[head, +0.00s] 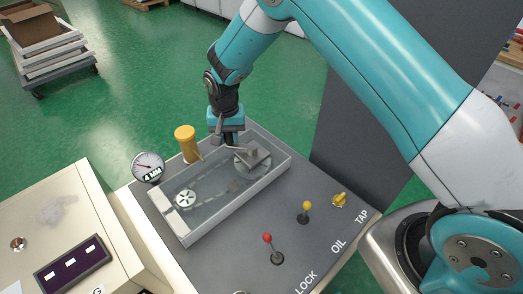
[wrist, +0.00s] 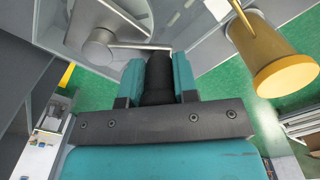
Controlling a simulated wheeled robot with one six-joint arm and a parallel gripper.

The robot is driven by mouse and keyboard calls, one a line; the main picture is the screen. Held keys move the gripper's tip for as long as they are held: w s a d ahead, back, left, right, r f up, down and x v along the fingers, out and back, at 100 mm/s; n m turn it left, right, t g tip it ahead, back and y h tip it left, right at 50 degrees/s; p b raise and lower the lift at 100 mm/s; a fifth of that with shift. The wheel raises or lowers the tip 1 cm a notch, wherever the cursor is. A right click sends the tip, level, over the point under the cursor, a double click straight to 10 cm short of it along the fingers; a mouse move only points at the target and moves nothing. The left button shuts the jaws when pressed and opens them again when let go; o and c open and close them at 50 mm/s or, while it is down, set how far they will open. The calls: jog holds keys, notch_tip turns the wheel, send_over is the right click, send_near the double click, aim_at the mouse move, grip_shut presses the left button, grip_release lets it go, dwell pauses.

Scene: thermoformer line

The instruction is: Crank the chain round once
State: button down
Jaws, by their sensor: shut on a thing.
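My gripper (head: 229,133) reaches down over the far right part of the grey tray-like housing (head: 222,211). In the wrist view, my gripper (wrist: 159,75) is shut on a black crank handle (wrist: 158,82). A thin crank arm (wrist: 135,46) runs from the handle to a round hub on the large wheel (wrist: 97,40). In the head view the large wheel (head: 252,163) sits at the right end of the housing, partly hidden by the crank. A small white sprocket (head: 185,198) sits at the left end. The chain (head: 219,185) shows only faintly between them.
A yellow cylinder (head: 185,141) and a gauge marked "4 MM" (head: 148,167) stand close behind the housing. A red-knobbed lever (head: 268,239), a yellow-knobbed lever (head: 306,207) and a yellow tap (head: 340,200) stand in front. A cream cabinet (head: 58,205) is at left.

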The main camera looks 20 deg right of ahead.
jog(key=shift+d, duration=0.3)
jog(key=shift+w+d+f, duration=0.1)
jog(key=shift+w+d, duration=0.55)
jog(key=shift+w, duration=0.1)
jog(key=shift+w+d, duration=0.25)
jog(key=shift+d, duration=0.25)
jog(key=shift+w+d, duration=0.2)
jog(key=shift+d, duration=0.3)
jog(key=shift+f, duration=0.1)
